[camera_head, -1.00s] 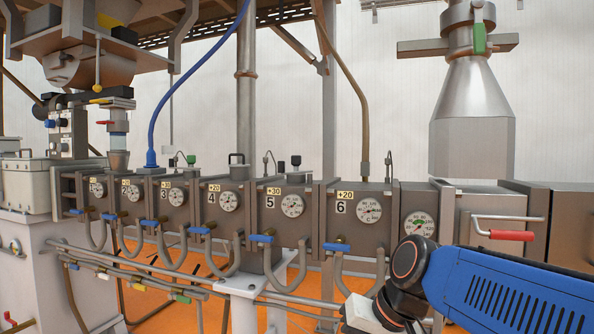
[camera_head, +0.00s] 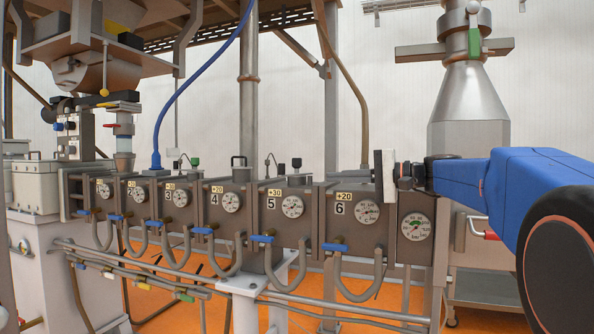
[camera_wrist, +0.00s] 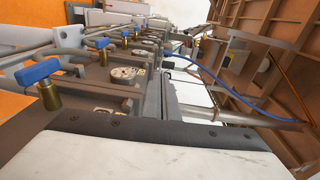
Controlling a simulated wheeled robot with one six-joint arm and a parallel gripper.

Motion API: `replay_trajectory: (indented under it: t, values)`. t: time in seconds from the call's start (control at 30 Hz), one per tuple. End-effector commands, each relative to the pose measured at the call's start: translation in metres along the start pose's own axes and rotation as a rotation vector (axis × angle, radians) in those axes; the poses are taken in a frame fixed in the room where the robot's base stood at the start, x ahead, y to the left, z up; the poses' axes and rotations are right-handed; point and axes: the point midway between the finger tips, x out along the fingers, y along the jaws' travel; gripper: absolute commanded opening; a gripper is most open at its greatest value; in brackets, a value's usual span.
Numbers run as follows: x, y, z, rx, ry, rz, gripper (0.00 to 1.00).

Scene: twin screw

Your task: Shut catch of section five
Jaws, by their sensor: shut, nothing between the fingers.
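Section five (camera_head: 270,222) is a grey metal block marked "5" in the middle of the row in the head view. It has a round gauge (camera_head: 292,207), a "+30" label and a blue-handled valve (camera_head: 262,238) low on its front. A small black-topped part (camera_head: 297,163) stands at its top. I cannot tell which part is the catch, or whether it is open. My gripper (camera_head: 383,176) is shut and empty, by the upper right of section six (camera_head: 343,222), clear of section five. A pale block fills the bottom of the wrist view.
Looped hoses and pipes (camera_head: 335,312) run below the blocks. A blue hose (camera_head: 180,100) and a brown pipe (camera_head: 350,80) come down from above. A steel cone (camera_head: 470,95) hangs at the right. The space in front of section five looks clear.

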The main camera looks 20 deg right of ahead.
Motion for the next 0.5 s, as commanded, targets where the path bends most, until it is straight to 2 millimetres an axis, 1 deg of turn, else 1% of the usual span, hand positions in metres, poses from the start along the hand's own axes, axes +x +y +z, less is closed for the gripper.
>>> replay_trajectory:
  t: [0.03,0.1,0.2,0.5]
  values:
    - [-0.003,-0.007,-0.007,0.002,0.003,-0.022,0.00]
    - [-0.005,-0.013,-0.013,0.004,0.004,-0.044,0.00]
    - [-0.007,-0.018,-0.016,0.004,0.005,-0.057,0.00]
    - [-0.007,-0.018,-0.016,0.004,0.004,-0.058,0.00]
